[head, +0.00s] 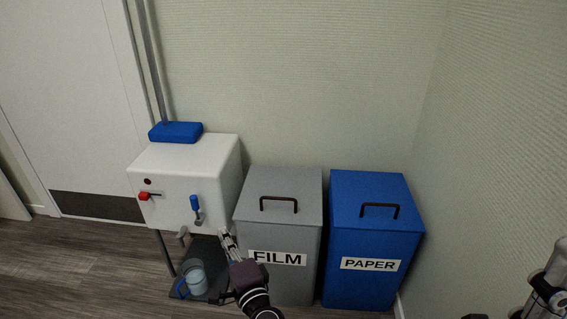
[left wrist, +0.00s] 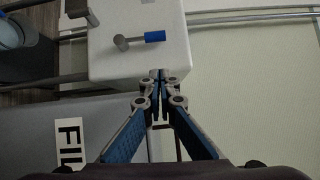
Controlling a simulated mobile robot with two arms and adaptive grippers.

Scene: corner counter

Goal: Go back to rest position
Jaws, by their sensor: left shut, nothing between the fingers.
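My left gripper (head: 228,240) reaches up from the bottom middle in the head view, in front of the grey FILM bin's left edge. Its fingers are shut with nothing between them. In the left wrist view the closed fingertips (left wrist: 160,76) overlap the edge of the white tank, below the blue-handled tap in the picture. Parts of my right arm show at the lower right edge of the head view; its gripper does not show.
A white tank (head: 180,190) with a red lever, a blue tap handle (head: 195,203) and a blue block (head: 176,132) on top stands left. Below it is a light-blue jug (head: 196,280). The grey FILM bin (head: 282,215) and blue PAPER bin (head: 372,230) stand against the wall. Floor at left is clear.

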